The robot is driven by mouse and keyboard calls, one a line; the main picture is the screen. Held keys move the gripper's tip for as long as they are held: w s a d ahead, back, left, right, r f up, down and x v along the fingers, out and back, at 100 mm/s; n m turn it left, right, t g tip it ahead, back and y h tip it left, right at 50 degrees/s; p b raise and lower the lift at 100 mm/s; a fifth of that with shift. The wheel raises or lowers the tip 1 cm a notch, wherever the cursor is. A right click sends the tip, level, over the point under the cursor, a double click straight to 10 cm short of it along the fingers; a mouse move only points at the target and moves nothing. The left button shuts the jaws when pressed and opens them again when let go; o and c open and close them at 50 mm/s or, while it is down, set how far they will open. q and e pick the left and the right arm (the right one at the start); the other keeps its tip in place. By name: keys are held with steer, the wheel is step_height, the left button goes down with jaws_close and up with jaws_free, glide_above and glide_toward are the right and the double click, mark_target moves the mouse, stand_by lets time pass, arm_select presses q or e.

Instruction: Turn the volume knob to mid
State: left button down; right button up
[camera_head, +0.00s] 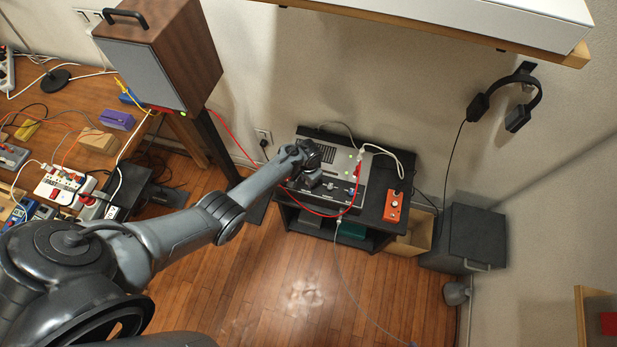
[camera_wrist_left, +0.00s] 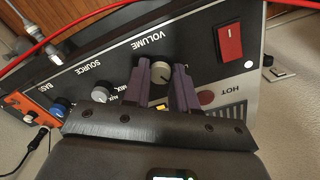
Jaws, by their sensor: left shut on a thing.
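The volume knob (camera_wrist_left: 160,72) is a small round pale knob on the dark front panel of an amplifier-like unit (camera_wrist_left: 207,32), under the upside-down word VOLUME. My left gripper (camera_wrist_left: 161,80) has its two purple fingers on either side of the knob, shut on it. In the head view the unit (camera_head: 346,170) sits on a black stand, and my left gripper (camera_head: 313,180) is at its front left. There the arm and hand hide the knob. The knob's exact setting is hard to read. My right gripper is in neither view.
A white source knob (camera_wrist_left: 100,94), a blue bass knob (camera_wrist_left: 60,106) and a red switch (camera_wrist_left: 229,42) share the panel. A red cable (camera_head: 226,127) crosses near my left arm. An orange box (camera_head: 393,206) sits on the stand (camera_head: 373,208).

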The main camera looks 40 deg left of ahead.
arm_select(q)
steer(key=m, duration=0.3)
steer(key=shift+a, duration=0.1)
steer(key=shift+m, duration=1)
steer(key=c, duration=0.9)
jaws_free()
steer(key=shift+r+p, duration=0.1)
steer(key=shift+p, duration=0.25)
